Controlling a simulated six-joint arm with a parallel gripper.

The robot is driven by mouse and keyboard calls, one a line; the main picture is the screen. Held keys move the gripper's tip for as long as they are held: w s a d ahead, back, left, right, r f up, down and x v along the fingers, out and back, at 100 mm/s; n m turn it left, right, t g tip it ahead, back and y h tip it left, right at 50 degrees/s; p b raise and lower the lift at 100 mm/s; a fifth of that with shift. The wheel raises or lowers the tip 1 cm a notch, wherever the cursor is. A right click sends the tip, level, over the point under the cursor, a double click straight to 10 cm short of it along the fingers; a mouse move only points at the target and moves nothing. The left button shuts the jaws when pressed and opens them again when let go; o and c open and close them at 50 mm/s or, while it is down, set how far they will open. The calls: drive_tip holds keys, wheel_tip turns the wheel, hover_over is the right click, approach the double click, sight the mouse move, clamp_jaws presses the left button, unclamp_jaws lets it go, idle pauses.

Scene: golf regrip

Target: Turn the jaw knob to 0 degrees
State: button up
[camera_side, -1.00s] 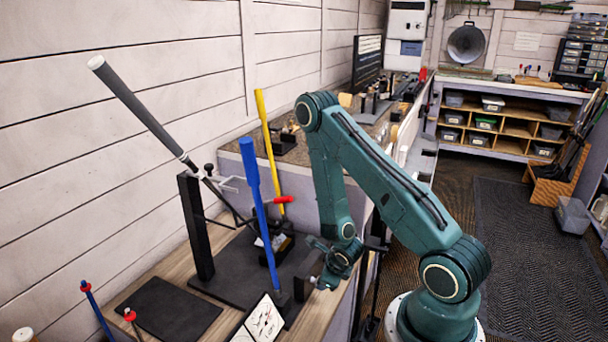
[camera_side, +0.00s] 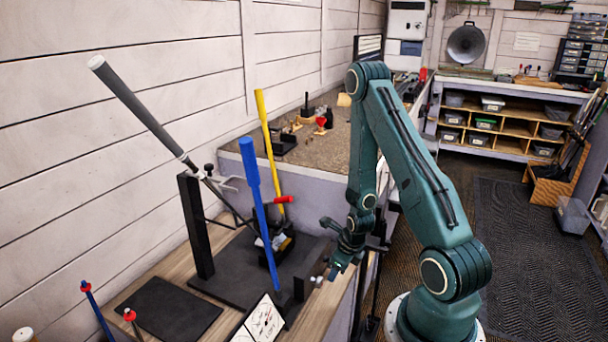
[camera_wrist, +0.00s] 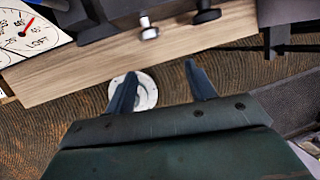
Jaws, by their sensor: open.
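My gripper (camera_side: 335,273) hangs beside the front edge of the bench fixture in the side view. In the wrist view my gripper (camera_wrist: 158,78) is open, with two dark fingers apart and nothing between them. A silver-ended knob (camera_wrist: 149,31) and a black knob (camera_wrist: 206,14) stick out from the dark fixture, ahead of the fingertips and apart from them. I cannot tell which one is the jaw knob or its angle. A small silver knob (camera_side: 318,281) shows by the fixture in the side view, just left of the gripper.
A dial card marked LOFT (camera_wrist: 24,33) lies left of the knobs, its red pointer visible. A grey grip (camera_side: 135,105) rests on a black post (camera_side: 196,228). Floor is open below the wooden bench edge.

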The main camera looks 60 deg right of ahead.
sight(321, 279)
drive_tip(key=shift+d+r+n+t+y, duration=0.15)
drive_tip(key=shift+d+r+t+y, duration=0.3)
drive_tip(key=shift+r, duration=0.7)
drive_tip(key=shift+d+r+n+t+y, duration=0.15)
drive_tip(key=shift+r+y, duration=0.5)
drive_tip(key=shift+r, duration=0.45)
drive_tip(key=shift+w+a+f, duration=0.1)
drive_tip(key=shift+f, duration=0.05)
drive_tip(key=shift+x, duration=6.75)
drive_tip(key=c, duration=1)
